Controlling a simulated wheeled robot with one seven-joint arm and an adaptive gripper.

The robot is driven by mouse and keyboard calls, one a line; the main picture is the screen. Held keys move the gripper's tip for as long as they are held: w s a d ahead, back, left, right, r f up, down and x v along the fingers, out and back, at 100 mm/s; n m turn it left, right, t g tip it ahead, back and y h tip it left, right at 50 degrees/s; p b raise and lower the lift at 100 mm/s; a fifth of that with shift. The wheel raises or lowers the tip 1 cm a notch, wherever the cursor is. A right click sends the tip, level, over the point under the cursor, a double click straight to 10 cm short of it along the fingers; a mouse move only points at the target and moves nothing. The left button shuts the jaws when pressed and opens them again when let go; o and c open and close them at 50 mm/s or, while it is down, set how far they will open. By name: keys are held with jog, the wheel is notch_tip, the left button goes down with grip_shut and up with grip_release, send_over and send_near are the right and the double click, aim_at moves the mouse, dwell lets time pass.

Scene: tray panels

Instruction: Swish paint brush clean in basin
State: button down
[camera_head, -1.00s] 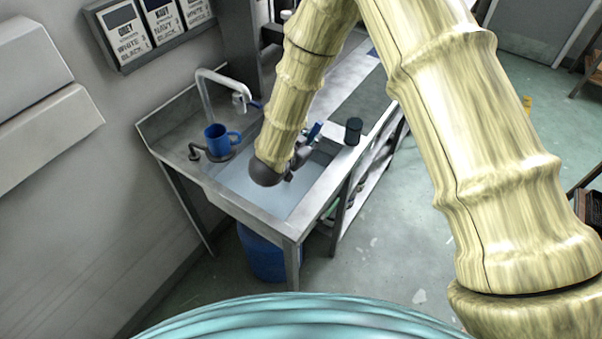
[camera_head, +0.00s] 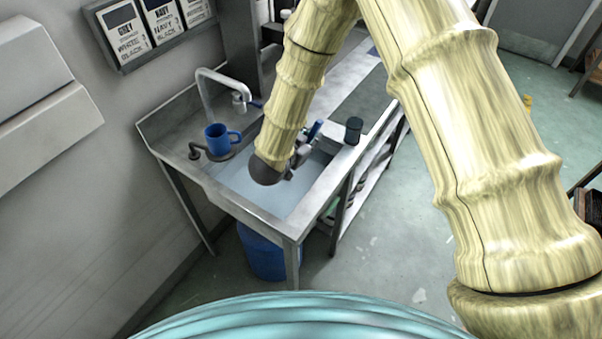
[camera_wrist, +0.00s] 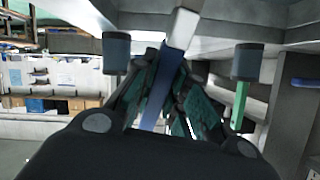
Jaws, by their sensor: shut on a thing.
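The basin (camera_head: 245,197) is set in a steel sink bench and looks filled with pale bluish water. My gripper (camera_head: 299,158) is low over the basin's right part, largely hidden by my own wrist in the head view. In the wrist view my gripper (camera_wrist: 165,95) is shut on this blue brush (camera_wrist: 167,72), which slants between the fingers and has a pale end at the top. I cannot tell whether its bristles touch the water.
A blue mug (camera_head: 217,138) stands at the back rim by the tap (camera_head: 207,92). A blue bin (camera_head: 262,252) sits under the bench. The left of the basin is open.

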notch_tip(320, 180, up, 14)
jog(key=p, duration=0.8)
jog(key=shift+p, duration=0.35)
jog(key=shift+a+f, duration=0.1)
jog(key=shift+f, duration=0.05)
dwell(0.7)
